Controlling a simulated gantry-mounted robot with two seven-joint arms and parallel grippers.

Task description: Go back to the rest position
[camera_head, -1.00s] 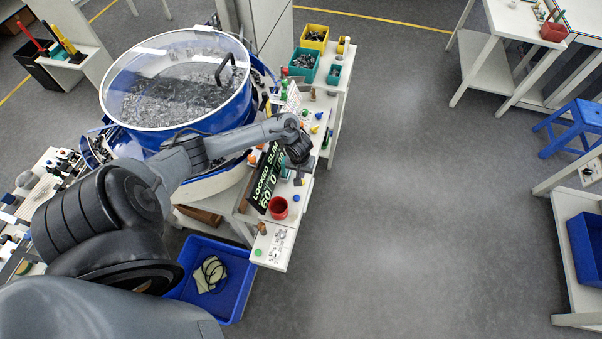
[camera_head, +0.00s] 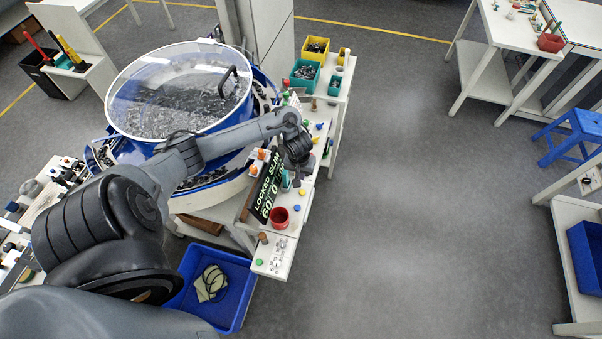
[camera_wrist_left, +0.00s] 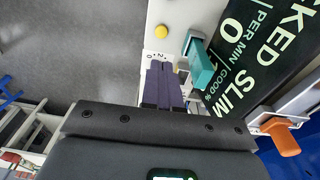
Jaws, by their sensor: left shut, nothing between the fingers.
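My left gripper (camera_head: 298,176) hangs over the narrow white side table (camera_head: 270,262), close to the right side of the black display sign (camera_head: 264,188). In the left wrist view its dark fingers (camera_wrist_left: 162,84) are together with nothing between them. A teal-handled part (camera_wrist_left: 201,66) lies just to the right of the fingertips, apart from them as far as I can see. A yellow button (camera_wrist_left: 161,31) shows on the white surface beyond. My left arm reaches across in front of the blue bowl feeder (camera_head: 215,125). My right gripper is not in view.
A red cup (camera_head: 279,215) stands near the table's front end. A blue bin (camera_head: 235,295) sits on the floor below. Yellow (camera_head: 316,45) and green (camera_head: 302,74) part bins stand at the table's far end. Open grey floor (camera_head: 430,210) lies to the right; a blue stool (camera_head: 575,125) stands further right.

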